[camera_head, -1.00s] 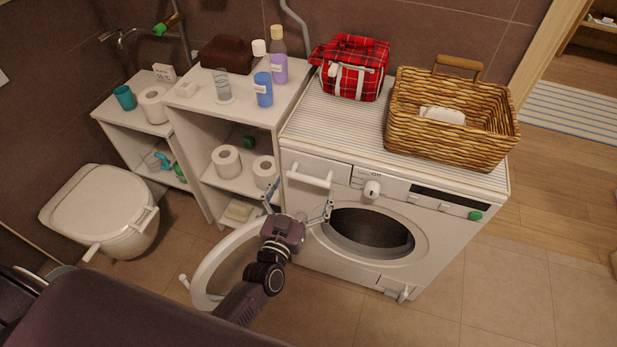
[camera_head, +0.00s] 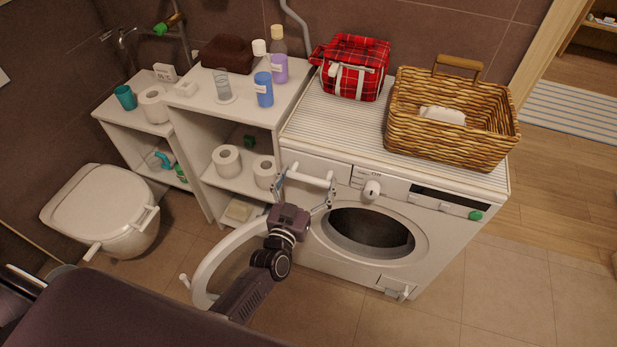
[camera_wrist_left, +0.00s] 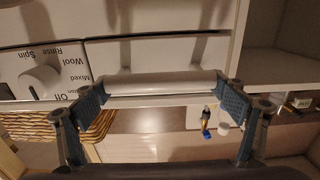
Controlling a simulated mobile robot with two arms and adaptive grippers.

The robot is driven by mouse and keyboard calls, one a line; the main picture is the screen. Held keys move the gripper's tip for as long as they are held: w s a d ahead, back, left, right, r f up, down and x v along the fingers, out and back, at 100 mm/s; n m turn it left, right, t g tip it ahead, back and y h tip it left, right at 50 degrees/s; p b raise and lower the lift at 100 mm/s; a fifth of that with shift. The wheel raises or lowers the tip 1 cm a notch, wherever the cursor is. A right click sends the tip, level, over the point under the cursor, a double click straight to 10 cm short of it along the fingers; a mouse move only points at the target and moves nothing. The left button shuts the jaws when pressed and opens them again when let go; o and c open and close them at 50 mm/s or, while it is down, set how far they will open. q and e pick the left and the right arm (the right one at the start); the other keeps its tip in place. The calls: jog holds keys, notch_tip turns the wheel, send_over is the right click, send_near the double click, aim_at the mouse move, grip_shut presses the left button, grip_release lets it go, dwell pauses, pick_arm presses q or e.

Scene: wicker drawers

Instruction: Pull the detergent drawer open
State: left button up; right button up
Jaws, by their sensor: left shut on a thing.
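The washing machine (camera_head: 450,235) stands at the centre right, with its detergent drawer (camera_head: 338,170) at the upper left of its front. The drawer front looks flush with the panel. Its white bar handle (camera_head: 308,178) sticks out from it. My left gripper (camera_head: 304,186) is at the handle, one finger at each end of the bar. In the left wrist view the fingers (camera_wrist_left: 161,96) close on the ends of the handle (camera_wrist_left: 160,82), in front of the drawer front (camera_wrist_left: 165,55). My right gripper is not in view.
The round machine door (camera_head: 215,262) stands open below and left of the handle, near my left arm. A white shelf (camera_head: 205,150) with bottles and paper rolls is left of the machine. A wicker basket (camera_head: 440,145) and red plaid bag (camera_head: 352,68) sit on top.

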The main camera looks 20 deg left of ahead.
pick_arm(q)
jog(key=shift+c, duration=1.2)
jog(key=shift+s, duration=0.25)
jog(key=s+p, duration=0.5)
jog(key=s, duration=1.2)
jog(key=shift+s+a, duration=0.15)
jog(key=shift+a, duration=0.1)
jog(key=o, duration=1.5)
